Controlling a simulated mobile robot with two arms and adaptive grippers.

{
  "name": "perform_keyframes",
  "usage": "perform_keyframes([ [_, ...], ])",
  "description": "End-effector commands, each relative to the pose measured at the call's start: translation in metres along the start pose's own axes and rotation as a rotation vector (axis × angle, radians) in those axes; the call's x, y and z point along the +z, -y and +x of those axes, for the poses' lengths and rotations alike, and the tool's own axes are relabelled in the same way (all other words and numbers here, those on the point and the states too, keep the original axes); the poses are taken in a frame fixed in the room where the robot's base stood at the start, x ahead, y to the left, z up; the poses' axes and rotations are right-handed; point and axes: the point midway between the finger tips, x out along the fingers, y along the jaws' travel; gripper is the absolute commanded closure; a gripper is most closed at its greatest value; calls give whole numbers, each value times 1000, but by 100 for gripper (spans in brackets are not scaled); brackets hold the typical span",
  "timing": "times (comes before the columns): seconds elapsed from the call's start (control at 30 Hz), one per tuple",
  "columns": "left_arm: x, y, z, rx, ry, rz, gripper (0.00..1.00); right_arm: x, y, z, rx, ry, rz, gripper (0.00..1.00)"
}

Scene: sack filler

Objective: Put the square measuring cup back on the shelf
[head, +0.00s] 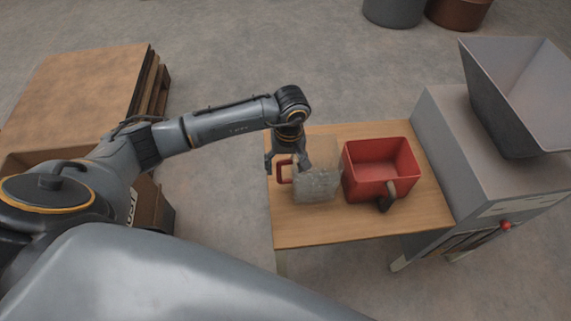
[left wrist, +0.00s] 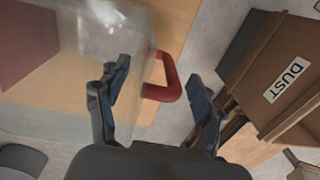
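The square measuring cup is a clear box with a red handle; its clear body (head: 317,184) is at the left part of the wooden top (head: 330,232) in the head view. Its red handle (head: 284,171) points left. My left gripper (head: 286,160) is at the handle from above. In the left wrist view, my left gripper (left wrist: 160,72) has its fingers apart, with the red handle (left wrist: 172,76) between them and a visible gap to the right finger. The left finger overlaps the clear cup wall (left wrist: 112,32). My right gripper is not in view.
A red square scoop (head: 372,184) with a dark handle stands right of the cup. A grey machine with a hopper (head: 525,95) is at the right. A brown box labelled DUST (left wrist: 275,75) and a stacked pallet (head: 85,85) are left. Floor lies between.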

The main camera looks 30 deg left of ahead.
Motion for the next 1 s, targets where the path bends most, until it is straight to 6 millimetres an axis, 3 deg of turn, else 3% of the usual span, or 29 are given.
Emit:
perform_keyframes([
  [0.37, -1, 0, -8, 2, -2, 0, 33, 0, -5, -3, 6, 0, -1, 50],
  [0.8, -1, -1, -96, 4, -4, 1, 33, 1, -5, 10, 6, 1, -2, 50],
  [1.0, -1, 0, -119, 1, -1, 0, 33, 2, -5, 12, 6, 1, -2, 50],
])
